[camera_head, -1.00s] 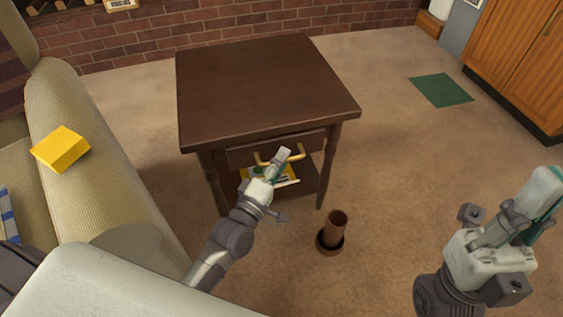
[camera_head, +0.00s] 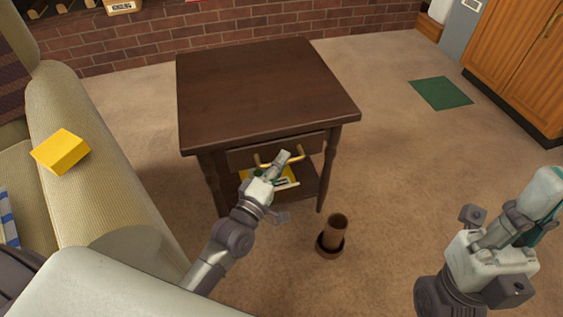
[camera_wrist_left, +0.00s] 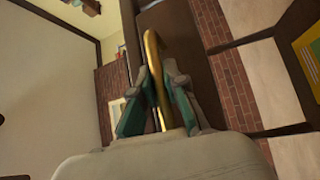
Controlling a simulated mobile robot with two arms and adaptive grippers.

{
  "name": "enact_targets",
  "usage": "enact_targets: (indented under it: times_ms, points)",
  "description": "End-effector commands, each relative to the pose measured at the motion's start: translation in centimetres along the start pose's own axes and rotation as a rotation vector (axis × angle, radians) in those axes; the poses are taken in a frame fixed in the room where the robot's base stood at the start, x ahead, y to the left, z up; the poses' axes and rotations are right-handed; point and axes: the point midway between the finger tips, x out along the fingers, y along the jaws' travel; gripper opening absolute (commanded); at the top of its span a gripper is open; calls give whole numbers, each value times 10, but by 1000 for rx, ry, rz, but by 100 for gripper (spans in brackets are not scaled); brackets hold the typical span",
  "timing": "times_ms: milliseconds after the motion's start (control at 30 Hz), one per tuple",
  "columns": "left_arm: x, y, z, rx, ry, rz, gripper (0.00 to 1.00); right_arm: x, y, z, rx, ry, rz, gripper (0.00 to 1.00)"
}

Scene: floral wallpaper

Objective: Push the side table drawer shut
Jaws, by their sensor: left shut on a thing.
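The dark wooden side table (camera_head: 262,85) stands in the middle of the head view. Its drawer (camera_head: 240,155) is at the front under the top and looks close to the frame; any remaining gap is hard to judge. The drawer has a brass handle (camera_head: 298,154), also seen in the left wrist view (camera_wrist_left: 152,50). My left gripper (camera_head: 283,158) is shut on the handle, with its fingers (camera_wrist_left: 158,75) on either side of the bar. My right gripper (camera_head: 543,200) hangs empty at the right, away from the table; its finger opening cannot be told.
A yellow item (camera_head: 286,173) lies on the table's lower shelf. A brown pot (camera_head: 333,235) stands on the floor in front. A beige sofa (camera_head: 95,185) with a yellow box (camera_head: 61,151) is at the left. A green mat (camera_head: 441,93) lies on open carpet at the right.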

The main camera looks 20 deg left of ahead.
Motion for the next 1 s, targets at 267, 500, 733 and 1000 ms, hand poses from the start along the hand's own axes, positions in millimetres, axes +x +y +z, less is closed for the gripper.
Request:
enact_targets:
  times_ms: [267,500,733,1000]
  points:
    - [28,-8,-28,4,-1,-1,0,0,0,0,0,-1,1,0]
    - [29,-8,-30,3,3,-1,0,-1,0,0,0,-3,1,0]
    - [29,-8,-30,3,2,-1,38,-1,0,0,0,-4,1,0]
    - [28,-8,-29,2,1,-1,38,-1,0,1,-1,-8,2,0]
